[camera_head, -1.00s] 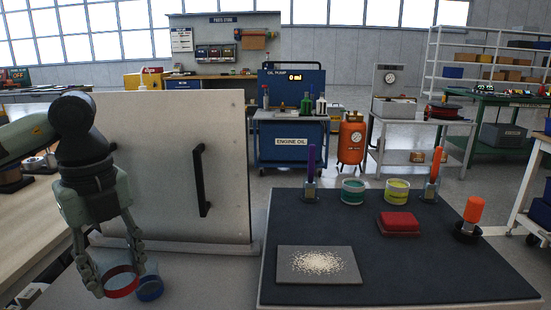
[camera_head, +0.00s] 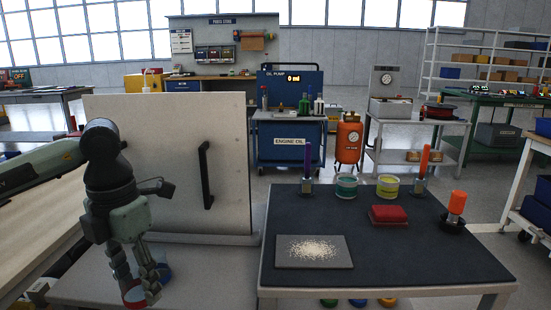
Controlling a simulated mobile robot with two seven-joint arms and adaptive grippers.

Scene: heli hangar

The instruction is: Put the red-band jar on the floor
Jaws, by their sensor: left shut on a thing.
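The red-band jar (camera_head: 134,296) is at the bottom left of the head view, partly hidden by my fingers. My left gripper (camera_head: 139,288) points down and is shut on this jar. A blue-band jar (camera_head: 164,273) is just behind and to the right of the gripper, partly covered by it. Whether the red-band jar touches the grey surface (camera_head: 85,291) below it is hard to tell. My right gripper is not in view.
A pale upright panel (camera_head: 175,170) with a black handle stands behind my left arm. A dark-topped table (camera_head: 420,262) on the right holds a grey plate with pale grains, a red block (camera_head: 389,215), a green-band jar (camera_head: 346,186) and a yellow-band jar (camera_head: 387,186). Coloured round things show beneath it.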

